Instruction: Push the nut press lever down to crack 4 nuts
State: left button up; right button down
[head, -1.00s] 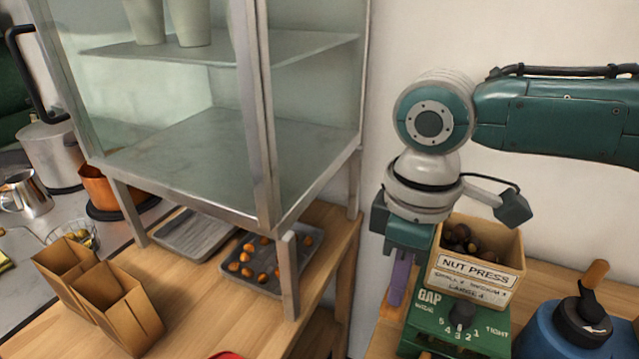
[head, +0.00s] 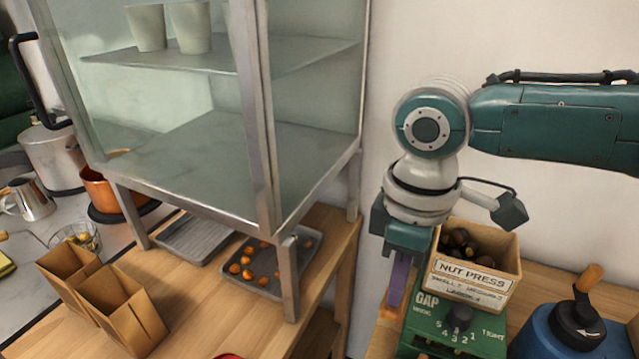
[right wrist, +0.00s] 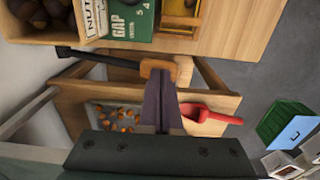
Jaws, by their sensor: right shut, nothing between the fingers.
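The green nut press (head: 440,335) has a gap dial on its front and a wooden hopper (head: 468,279) labelled NUT PRESS, with dark nuts inside. In the right wrist view the press body (right wrist: 130,18) is at the top. Its lever (right wrist: 100,58) is a black bar ending in a wooden handle (right wrist: 158,66). My right gripper (head: 398,285) points down at the left side of the press. Its purple fingers (right wrist: 162,88) are shut and empty, with the tips at the wooden handle; whether they touch it is unclear. My left gripper is out of view.
A glass cabinet (head: 270,130) stands left of the press. Below it a tray (head: 298,284) holds several orange-brown nuts. Paper bags (head: 122,300) stand on the wooden counter. A blue container with a wooden-handled crank (head: 560,335) is right of the press. A red scoop (right wrist: 208,116) shows in the wrist view.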

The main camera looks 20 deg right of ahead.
aim_at(391, 315)
jog(key=shift+f, duration=0.45)
jog(key=shift+f+b, duration=0.75)
jog(key=shift+f, duration=0.35)
jog(key=shift+s+a+f+b, duration=0.1)
jog(key=shift+f+b, duration=0.2)
jog(key=shift+f, duration=0.25)
jog(key=shift+s+a+f+b, duration=0.1)
jog(key=shift+f+b, duration=0.2)
jog(key=shift+f, duration=0.4)
jog(key=shift+s+a+f+b, duration=0.1)
jog(key=shift+f+b, duration=0.6)
jog(key=shift+f, duration=0.35)
